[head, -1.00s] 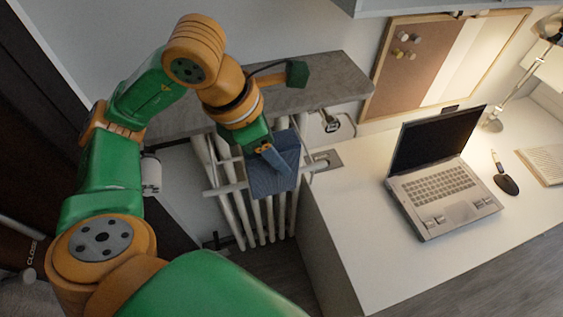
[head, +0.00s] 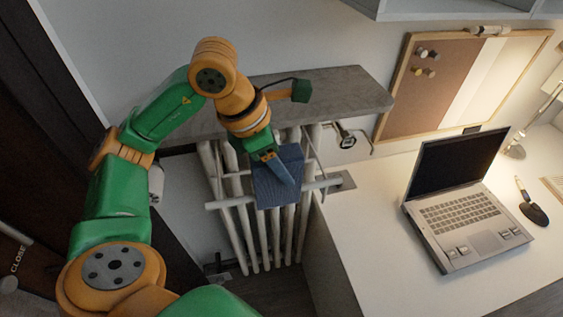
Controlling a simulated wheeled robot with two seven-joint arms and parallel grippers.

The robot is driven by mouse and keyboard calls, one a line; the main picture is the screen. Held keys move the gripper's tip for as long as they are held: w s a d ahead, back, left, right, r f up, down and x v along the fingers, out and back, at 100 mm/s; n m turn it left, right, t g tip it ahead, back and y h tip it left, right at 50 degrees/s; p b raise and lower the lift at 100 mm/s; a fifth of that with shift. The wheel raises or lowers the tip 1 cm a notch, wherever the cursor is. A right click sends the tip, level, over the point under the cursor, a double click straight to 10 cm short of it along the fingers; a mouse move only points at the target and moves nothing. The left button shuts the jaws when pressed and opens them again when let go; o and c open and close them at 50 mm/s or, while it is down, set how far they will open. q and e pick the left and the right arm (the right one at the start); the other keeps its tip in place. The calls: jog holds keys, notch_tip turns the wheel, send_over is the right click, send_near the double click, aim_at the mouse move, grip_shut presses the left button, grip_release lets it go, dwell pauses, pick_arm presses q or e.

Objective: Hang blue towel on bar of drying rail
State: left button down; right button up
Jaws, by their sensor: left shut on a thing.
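The blue towel (head: 264,188) is at the white drying rail, in front of the radiator, in the head view. It overlaps the middle of the rail's front bar (head: 233,202); whether it is draped over the bar or only in front of it is hard to tell. My left gripper (head: 280,172) comes down from above and is shut on the towel near its upper part. The gripper's fingers lie across the towel's face. My right gripper is not in view.
A grey shelf (head: 345,88) juts out above the radiator (head: 245,240), close behind my left arm. To the right stands a white desk (head: 370,240) with an open laptop (head: 465,205). A metal fitting (head: 345,138) is on the wall beside the rail.

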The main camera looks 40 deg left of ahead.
aim_at(282, 194)
pick_arm(q)
jog(key=shift+f+b, duration=3.9)
jog(key=shift+f, duration=0.6)
jog(key=shift+c, duration=1.2)
grip_release()
